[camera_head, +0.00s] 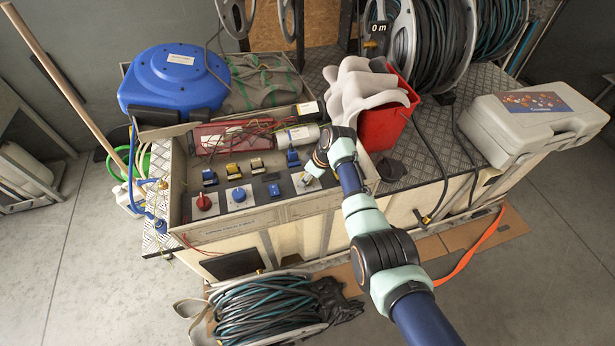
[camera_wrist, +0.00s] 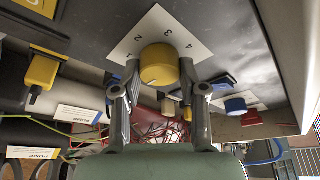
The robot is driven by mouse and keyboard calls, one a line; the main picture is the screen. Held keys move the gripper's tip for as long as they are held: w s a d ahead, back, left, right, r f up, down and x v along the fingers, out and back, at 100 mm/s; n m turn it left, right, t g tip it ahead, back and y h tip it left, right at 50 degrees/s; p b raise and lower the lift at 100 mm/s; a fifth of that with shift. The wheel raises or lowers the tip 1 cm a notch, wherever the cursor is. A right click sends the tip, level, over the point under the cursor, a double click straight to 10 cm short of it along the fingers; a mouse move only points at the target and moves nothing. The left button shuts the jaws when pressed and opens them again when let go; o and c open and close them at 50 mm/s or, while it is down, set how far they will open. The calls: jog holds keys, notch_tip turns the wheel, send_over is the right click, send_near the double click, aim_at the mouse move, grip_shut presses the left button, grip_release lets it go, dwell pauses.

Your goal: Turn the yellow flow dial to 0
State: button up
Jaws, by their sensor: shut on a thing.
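The yellow flow dial (camera_wrist: 159,66) sits on a white square card (camera_wrist: 166,32) on the dark panel. In the wrist view the card shows the numbers 1, 2, 3 and 4; no 0 is visible. My gripper (camera_wrist: 159,80) has a finger on each side of the dial and is shut on it. The direction the dial points is hard to tell. In the head view my gripper (camera_head: 313,174) is at the right end of the control panel, over a white card, and hides the dial.
A red dial (camera_head: 204,202) and a blue dial (camera_head: 238,195) stand left of my gripper. Blue and yellow switches line the row behind. A blue reel (camera_head: 173,80) is at the back left.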

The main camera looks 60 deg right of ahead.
dwell(0.4)
jog(key=o, duration=1.1)
jog(key=shift+o, duration=0.2)
jog(key=v, duration=1.2)
